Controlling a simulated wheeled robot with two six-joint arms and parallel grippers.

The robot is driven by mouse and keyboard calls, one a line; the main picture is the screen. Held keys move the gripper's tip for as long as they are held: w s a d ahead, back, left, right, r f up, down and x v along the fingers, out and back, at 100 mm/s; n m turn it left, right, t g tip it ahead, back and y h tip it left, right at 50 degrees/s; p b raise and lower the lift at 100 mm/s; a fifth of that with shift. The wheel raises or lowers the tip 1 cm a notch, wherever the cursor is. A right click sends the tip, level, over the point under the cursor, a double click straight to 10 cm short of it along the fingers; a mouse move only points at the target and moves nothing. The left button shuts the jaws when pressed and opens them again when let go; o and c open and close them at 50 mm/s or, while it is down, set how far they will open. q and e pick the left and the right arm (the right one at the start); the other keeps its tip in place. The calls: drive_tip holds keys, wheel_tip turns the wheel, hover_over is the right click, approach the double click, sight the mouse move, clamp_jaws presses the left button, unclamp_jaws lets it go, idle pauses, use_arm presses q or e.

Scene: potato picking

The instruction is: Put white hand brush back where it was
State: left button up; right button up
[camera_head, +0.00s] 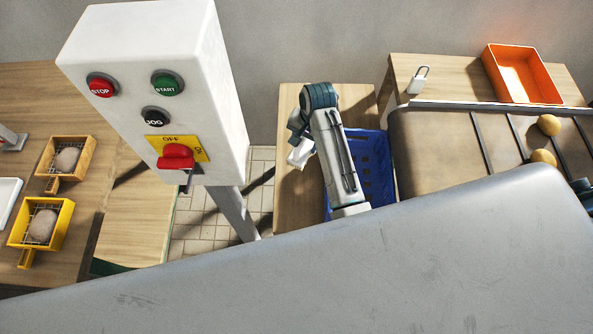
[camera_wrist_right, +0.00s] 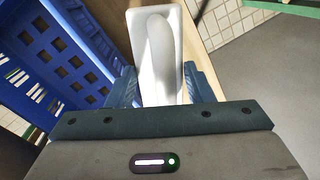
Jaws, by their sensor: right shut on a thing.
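The white hand brush (camera_wrist_right: 160,52) is between the fingers of my right gripper (camera_wrist_right: 161,88) in the right wrist view. Its long handle faces that camera, and the gripper is shut on it. In the head view my right arm reaches over the wooden table beside the blue crate (camera_head: 372,165). The brush shows there as a small white shape (camera_head: 301,153) below my right gripper (camera_head: 297,135). Whether the brush touches the table top cannot be told. The brush's underside is hidden. My left gripper is not in view.
The blue crate's wall also shows at left in the wrist view (camera_wrist_right: 65,58). The wooden table (camera_head: 296,205) has bare room left of the crate. A control box (camera_head: 150,60) on a post stands left. A conveyor (camera_head: 440,150) with potatoes and an orange bin (camera_head: 522,72) are right.

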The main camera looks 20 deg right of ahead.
sight(309, 153)
drive_tip(key=shift+n, duration=0.3)
drive_tip(key=f, duration=0.1)
drive_tip(key=s+f, duration=0.1)
drive_tip(key=s+a+f, duration=0.1)
drive_tip(key=f, duration=0.1)
drive_tip(key=shift+s+f, duration=0.1)
wheel_tip(309, 153, down, 10)
drive_tip(key=shift+r+p, duration=0.2)
drive_tip(key=shift+p, duration=0.6)
drive_tip(key=shift+f, duration=0.3)
drive_tip(key=shift+f, duration=0.1)
drive_tip(key=o, duration=1)
drive_tip(key=shift+o, duration=0.2)
drive_tip(key=shift+r, duration=0.25)
drive_tip(key=r, duration=0.7)
drive_tip(key=d+r+b, duration=0.1)
drive_tip(key=r, duration=0.3)
drive_tip(key=shift+s+d+r, duration=0.1)
drive_tip(key=shift+s+r, duration=0.15)
drive_tip(key=shift+r, duration=0.1)
